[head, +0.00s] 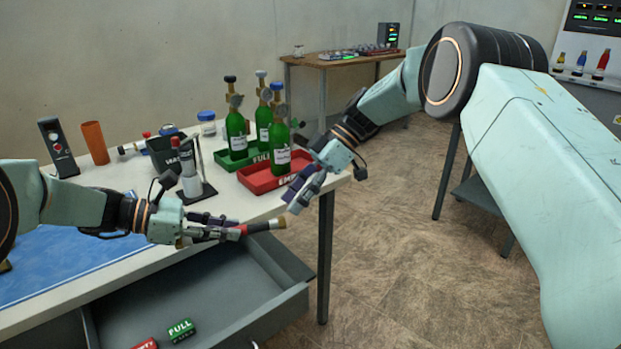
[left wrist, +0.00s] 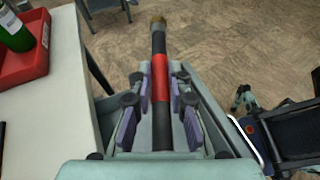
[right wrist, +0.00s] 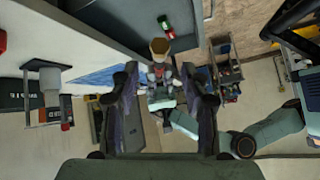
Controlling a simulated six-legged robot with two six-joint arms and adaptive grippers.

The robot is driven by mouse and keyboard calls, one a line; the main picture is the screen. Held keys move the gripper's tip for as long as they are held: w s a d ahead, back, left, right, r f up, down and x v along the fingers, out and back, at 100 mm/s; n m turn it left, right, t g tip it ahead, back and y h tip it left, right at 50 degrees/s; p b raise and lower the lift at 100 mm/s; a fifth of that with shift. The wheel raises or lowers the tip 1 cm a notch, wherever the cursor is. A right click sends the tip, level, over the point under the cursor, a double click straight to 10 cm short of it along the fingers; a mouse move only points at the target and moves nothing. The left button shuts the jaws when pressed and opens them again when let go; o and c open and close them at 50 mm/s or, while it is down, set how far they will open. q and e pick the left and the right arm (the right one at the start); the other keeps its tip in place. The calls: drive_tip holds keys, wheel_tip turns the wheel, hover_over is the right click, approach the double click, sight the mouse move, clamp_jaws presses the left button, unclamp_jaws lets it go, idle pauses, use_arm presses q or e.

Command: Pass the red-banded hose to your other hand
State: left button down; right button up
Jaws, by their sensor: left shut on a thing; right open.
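The red-banded hose (head: 258,227) is a short black tube with a red band and a brass end. My left gripper (head: 212,231) is shut on it, over the table's front edge and above the open drawer. In the left wrist view the hose (left wrist: 160,82) runs straight out between the fingers, brass end away from me. My right gripper (head: 303,190) is open and empty, above and to the right of the brass end. In the right wrist view the brass end (right wrist: 160,47) shows ahead, between and beyond the open fingers, not touching them. The hose's rear part is hidden by my left gripper.
A red tray (head: 262,182) and a green tray (head: 226,160) with green cylinders stand close behind the grippers. A stand with a white-topped device (head: 190,182) is behind my left gripper. The open drawer (head: 215,300) lies below.

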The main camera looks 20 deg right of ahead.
drive_tip(key=shift+x, duration=2.5)
drive_tip(key=shift+c, duration=0.3)
clamp_jaws()
use_arm(q)
drive_tip(key=c, duration=1.2)
unclamp_jaws()
